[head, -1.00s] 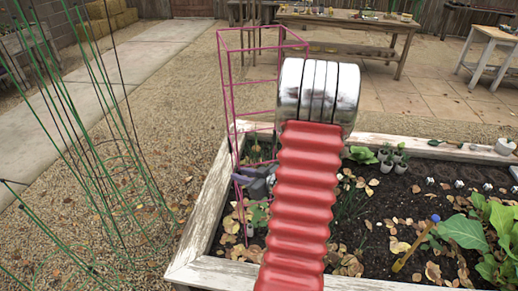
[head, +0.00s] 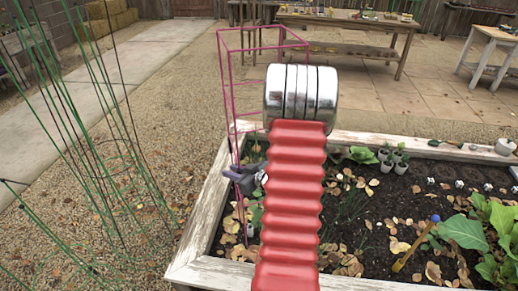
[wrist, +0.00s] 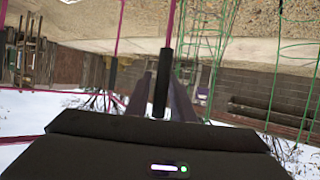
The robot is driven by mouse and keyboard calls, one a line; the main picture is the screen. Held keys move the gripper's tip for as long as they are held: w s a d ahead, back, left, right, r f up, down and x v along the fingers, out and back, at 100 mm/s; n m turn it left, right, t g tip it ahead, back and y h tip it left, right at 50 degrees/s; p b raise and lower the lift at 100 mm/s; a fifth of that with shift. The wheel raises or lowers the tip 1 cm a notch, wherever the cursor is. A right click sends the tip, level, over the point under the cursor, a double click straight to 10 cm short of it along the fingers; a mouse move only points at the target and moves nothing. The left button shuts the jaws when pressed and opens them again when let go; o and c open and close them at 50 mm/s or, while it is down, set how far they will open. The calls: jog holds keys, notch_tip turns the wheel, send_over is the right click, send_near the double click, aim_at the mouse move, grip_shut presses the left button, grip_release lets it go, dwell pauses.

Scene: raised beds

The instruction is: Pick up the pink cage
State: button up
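The pink cage (head: 229,85) is a tall thin wire frame standing upright at the left corner of the raised bed. In the head view, my red arm hides part of its right side. My gripper (head: 232,173) is low at the cage's near side, by an upright wire. In the wrist view, a pink upright of the cage (wrist: 171,22) runs down into a dark length between the two grey-purple fingers of my gripper (wrist: 162,84). The fingers stand apart, and I cannot tell whether either touches the upright.
Green wire cages (head: 75,130) stand on the gravel at left. The bed's wooden rim (head: 205,215) runs close by the cage. Leafy plants (head: 470,230), pale pots (head: 395,163) and a blue-topped tool (head: 416,243) are in the bed. A wooden table (head: 350,22) stands behind.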

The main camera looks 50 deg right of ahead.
jog(key=shift+c, duration=0.6)
grip_shut()
jog(key=shift+r, duration=0.1)
notch_tip(320, 180, up, 10)
dwell(0.4)
dwell(0.5)
